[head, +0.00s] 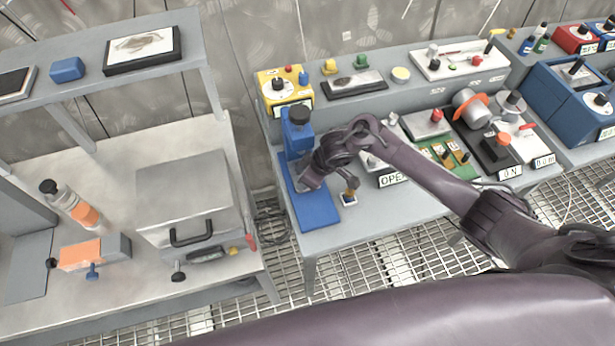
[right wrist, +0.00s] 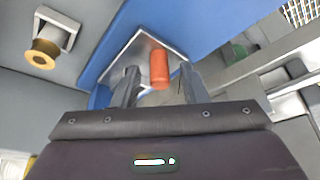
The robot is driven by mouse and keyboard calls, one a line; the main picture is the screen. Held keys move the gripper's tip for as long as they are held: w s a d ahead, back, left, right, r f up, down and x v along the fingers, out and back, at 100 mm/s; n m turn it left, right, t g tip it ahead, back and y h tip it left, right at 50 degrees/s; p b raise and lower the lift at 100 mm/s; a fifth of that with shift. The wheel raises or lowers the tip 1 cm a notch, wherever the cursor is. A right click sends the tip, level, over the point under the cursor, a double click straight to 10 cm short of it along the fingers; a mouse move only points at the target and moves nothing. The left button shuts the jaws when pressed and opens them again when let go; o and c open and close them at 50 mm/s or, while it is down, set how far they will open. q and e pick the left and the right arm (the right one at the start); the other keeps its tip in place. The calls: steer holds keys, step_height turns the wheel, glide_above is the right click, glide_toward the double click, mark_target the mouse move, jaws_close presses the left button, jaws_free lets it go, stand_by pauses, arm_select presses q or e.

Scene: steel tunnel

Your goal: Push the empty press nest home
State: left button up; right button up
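The blue press (head: 297,138) stands at the left end of the right-hand bench, with a black knob on top and a flat blue base (head: 320,210). My right gripper (head: 305,184) is low at the press, over its base. In the right wrist view, a silver plate, which looks like the nest (right wrist: 137,52), sits on the blue base with an upright orange-red peg (right wrist: 160,69). The open fingers of my right gripper (right wrist: 159,90) stand on either side of the peg, with gaps showing. The nest is hidden behind my gripper in the head view. My left gripper is out of view.
An OPEN sign (head: 393,179) and several fixtures lie farther right. A grey lidded box (head: 185,195) stands on the left bench.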

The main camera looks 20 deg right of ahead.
steer(key=v, duration=0.7)
steer(key=shift+r, duration=0.35)
steer(key=shift+s+d+f, duration=0.1)
steer(key=shift+s+d, duration=0.05)
